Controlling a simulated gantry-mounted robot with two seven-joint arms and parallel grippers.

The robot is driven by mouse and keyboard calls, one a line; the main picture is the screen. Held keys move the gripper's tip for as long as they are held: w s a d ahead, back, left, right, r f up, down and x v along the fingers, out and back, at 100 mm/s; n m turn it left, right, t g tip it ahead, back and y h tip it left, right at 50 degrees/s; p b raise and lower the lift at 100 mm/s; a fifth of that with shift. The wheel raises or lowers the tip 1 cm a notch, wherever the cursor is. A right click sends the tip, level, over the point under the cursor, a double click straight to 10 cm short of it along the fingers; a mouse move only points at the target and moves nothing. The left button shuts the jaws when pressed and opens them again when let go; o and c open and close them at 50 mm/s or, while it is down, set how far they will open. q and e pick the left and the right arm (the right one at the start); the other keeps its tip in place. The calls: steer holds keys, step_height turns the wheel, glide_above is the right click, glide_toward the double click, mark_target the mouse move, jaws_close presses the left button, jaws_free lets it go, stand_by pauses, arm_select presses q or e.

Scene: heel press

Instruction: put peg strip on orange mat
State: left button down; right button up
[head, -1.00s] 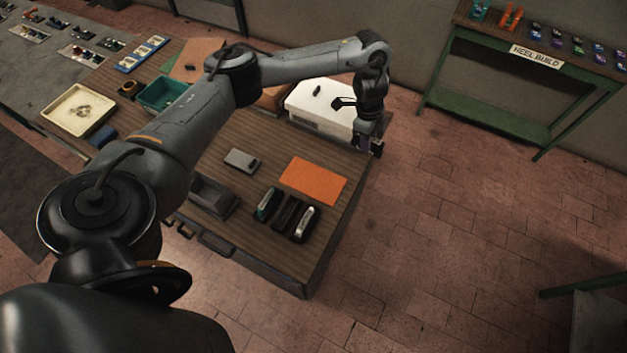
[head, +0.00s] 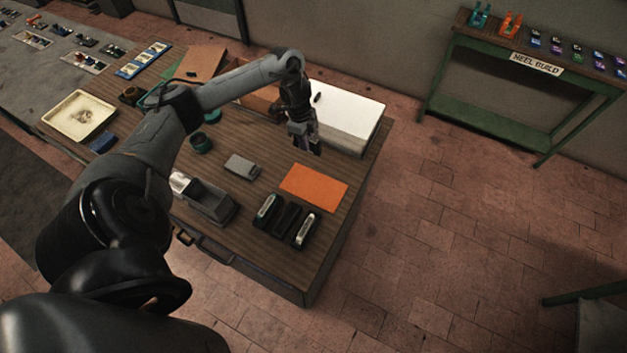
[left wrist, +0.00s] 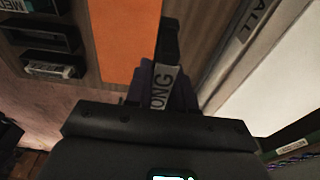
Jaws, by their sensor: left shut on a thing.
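The orange mat (head: 314,188) lies flat and bare on the wooden bench, near its right edge. My left gripper (head: 311,149) points down above the bench, just behind the mat and in front of the white box. In the left wrist view the mat (left wrist: 128,40) lies beside the held piece. My right gripper is not in view.
The white box (head: 345,122) stands behind the mat. The bench's right edge is close.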

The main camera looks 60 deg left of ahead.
arm_select(q)
steer(key=d+f, duration=0.1)
steer(key=d, duration=0.2)
steer(key=s+d+f+p, duration=0.1)
steer(key=d+f, duration=0.1)
steer(key=s+d+f+p, duration=0.1)
steer(key=d+f, duration=0.1)
steer(key=d, duration=0.1)
steer(key=shift+s+d+f, duration=0.1)
steer(key=shift+d+f, duration=0.05)
steer(key=shift+d, duration=0.2)
steer(key=shift+f, duration=2.05)
steer(key=shift+f, duration=0.1)
steer(key=c, duration=1)
jaws_free()
steer(key=shift+o, duration=0.2)
